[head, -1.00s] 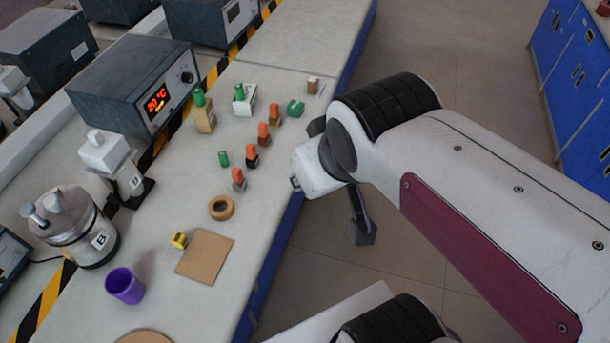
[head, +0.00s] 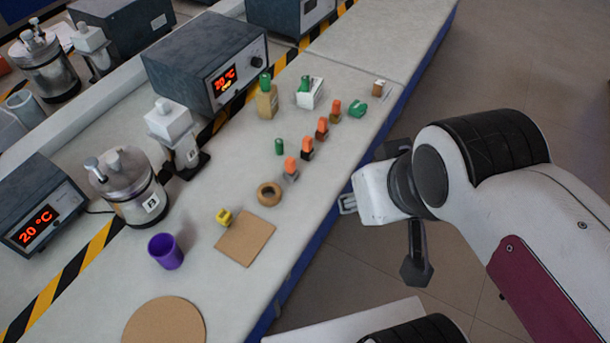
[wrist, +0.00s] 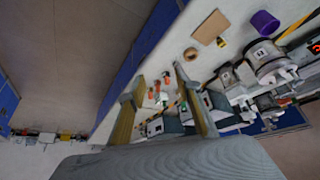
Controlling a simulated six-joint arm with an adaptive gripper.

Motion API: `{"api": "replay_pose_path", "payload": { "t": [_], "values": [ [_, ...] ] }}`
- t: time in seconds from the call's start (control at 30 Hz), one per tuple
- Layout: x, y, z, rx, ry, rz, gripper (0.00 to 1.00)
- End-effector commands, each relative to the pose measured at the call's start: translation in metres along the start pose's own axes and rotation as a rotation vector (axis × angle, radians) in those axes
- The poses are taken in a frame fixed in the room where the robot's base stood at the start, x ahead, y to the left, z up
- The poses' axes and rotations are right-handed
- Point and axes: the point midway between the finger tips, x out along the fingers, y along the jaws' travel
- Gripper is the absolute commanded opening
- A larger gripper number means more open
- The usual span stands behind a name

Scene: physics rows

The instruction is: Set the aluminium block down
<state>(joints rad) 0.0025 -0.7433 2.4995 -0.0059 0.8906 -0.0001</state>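A small grey block with an orange top (head: 291,170), which looks like the aluminium one, stands upright on the bench (head: 345,75). It is the nearest of a slanting row of orange-topped blocks. My gripper (head: 402,210) is beyond the bench's right edge, over the floor and apart from the blocks. Its dark fingers are spread. In the wrist view, my gripper (wrist: 158,80) shows two separated fingers with yellowish inner faces and nothing visible held between them. The orange-topped blocks are small and partly hidden there.
A tan ring (head: 269,194), a yellow piece (head: 224,217), a brown square mat (head: 245,238), a purple cup (head: 166,251) and a round brown mat (head: 165,322) lie nearer. Green-topped items (head: 266,100) stand behind. Instruments (head: 205,65) line the bench's left side.

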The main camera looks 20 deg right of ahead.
Motion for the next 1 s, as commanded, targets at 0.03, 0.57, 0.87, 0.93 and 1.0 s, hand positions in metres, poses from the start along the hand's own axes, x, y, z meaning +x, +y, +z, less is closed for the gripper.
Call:
{"api": "replay_pose_path", "payload": {
  "t": [0.03, 0.57, 0.87, 0.93, 1.0],
  "values": [
    [0.002, 0.002, -0.002, -0.001, 0.002, 0.006, 0.34],
    [0.051, 0.056, -0.077, -0.1, 0.099, 0.161, 0.34],
    [0.09, 0.084, -0.12, -0.206, 0.164, 0.219, 0.34],
    [0.1, 0.088, -0.129, -0.232, 0.178, 0.226, 0.34],
    [0.11, 0.093, -0.138, -0.26, 0.192, 0.229, 0.34]
  ]
}}
